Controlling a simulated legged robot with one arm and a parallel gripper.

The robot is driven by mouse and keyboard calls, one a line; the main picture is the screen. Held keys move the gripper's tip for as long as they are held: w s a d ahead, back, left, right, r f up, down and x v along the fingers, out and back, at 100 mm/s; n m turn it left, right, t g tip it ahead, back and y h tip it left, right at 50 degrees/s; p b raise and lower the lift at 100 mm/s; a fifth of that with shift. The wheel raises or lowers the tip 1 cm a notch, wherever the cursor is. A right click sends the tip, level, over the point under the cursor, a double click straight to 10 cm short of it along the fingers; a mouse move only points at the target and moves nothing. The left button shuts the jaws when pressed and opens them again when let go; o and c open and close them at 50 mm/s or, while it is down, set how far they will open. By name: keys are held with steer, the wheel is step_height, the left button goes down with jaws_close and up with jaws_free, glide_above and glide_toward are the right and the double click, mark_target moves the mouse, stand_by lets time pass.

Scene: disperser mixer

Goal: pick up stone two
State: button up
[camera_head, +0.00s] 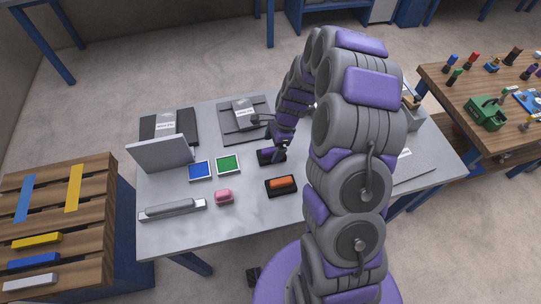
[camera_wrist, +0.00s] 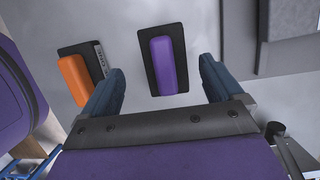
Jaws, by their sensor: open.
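A purple stone (camera_wrist: 163,66) lies on a black base (camera_wrist: 151,41) in the wrist view, ahead of my gripper (camera_wrist: 160,82) and between the lines of its two fingers. The fingers are apart with nothing between them. An orange stone (camera_wrist: 80,80) on another black base (camera_wrist: 72,52) lies to the left, outside the left finger. In the head view the orange stone (camera_head: 283,183) is in clear sight on the table (camera_head: 240,222). My gripper (camera_head: 284,143) is over the purple stone's base (camera_head: 266,158), which is partly hidden by my arm.
A blue pad (camera_head: 200,171), a green pad (camera_head: 229,164), a pink block (camera_head: 223,196) and a grey bar (camera_head: 172,210) lie on the left of the table. A grey panel (camera_head: 161,153) stands behind them. A dark mat (camera_head: 243,128) lies at the back.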

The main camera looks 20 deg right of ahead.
mark_target(272, 149)
steer(key=shift+f, duration=0.55)
steer(key=x, duration=0.1)
steer(key=b+x, duration=0.2)
steer(key=x, duration=0.1)
steer(key=shift+w+d, duration=0.1)
steer(key=shift+w, duration=0.2)
steer(key=shift+c, duration=0.4)
steer(key=c, duration=1.3)
steer(key=shift+r, duration=0.1)
step_height(272, 149, up, 10)
steer(key=p, duration=0.2)
steer(key=shift+p, duration=0.4)
